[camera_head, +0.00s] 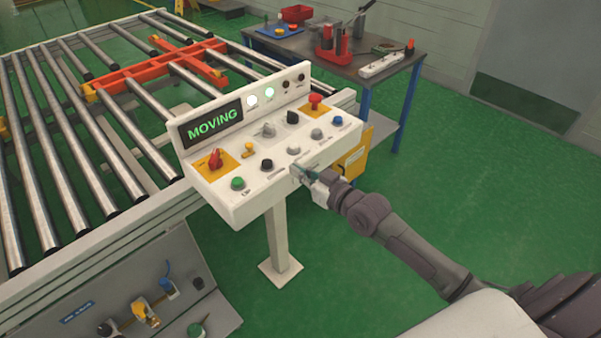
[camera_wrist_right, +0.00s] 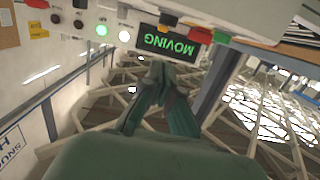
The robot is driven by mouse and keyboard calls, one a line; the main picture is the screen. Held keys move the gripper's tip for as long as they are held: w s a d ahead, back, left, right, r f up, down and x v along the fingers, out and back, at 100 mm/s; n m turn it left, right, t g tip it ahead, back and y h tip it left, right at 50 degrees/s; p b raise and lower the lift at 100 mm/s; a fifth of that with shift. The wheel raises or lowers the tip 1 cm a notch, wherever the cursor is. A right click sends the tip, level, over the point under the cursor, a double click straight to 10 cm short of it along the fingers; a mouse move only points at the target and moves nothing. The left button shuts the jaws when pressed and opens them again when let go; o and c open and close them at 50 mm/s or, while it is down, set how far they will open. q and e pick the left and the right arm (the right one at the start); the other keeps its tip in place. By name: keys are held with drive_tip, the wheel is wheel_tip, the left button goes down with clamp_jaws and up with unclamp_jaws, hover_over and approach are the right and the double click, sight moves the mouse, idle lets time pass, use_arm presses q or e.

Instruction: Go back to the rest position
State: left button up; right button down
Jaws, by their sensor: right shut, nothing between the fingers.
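My right gripper (camera_head: 304,174) is at the front edge of the white control panel (camera_head: 240,202), near its lower row of buttons. Its fingers are shut and empty; they also show in the right wrist view (camera_wrist_right: 160,72). I cannot tell whether they touch the panel. The panel's display (camera_head: 212,122) reads MOVING in green, and it shows upside down in the wrist view (camera_wrist_right: 172,45). Two lamps beside the display are lit, one white (camera_head: 252,100) and one green (camera_head: 269,92). My left gripper is not in view.
A roller conveyor (camera_head: 75,190) with an orange frame (camera_head: 150,70) lies behind and left of the panel. A workbench (camera_head: 345,65) with tools and a red bin (camera_head: 296,13) stands at the back. A second panel (camera_head: 190,310) is at lower left. Green floor (camera_head: 470,190) is clear at right.

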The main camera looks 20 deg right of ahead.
drive_tip(key=shift+s+r, duration=0.15)
drive_tip(key=shift+s, duration=0.2)
drive_tip(key=shift+w, duration=0.1)
drive_tip(key=shift+d, duration=0.1)
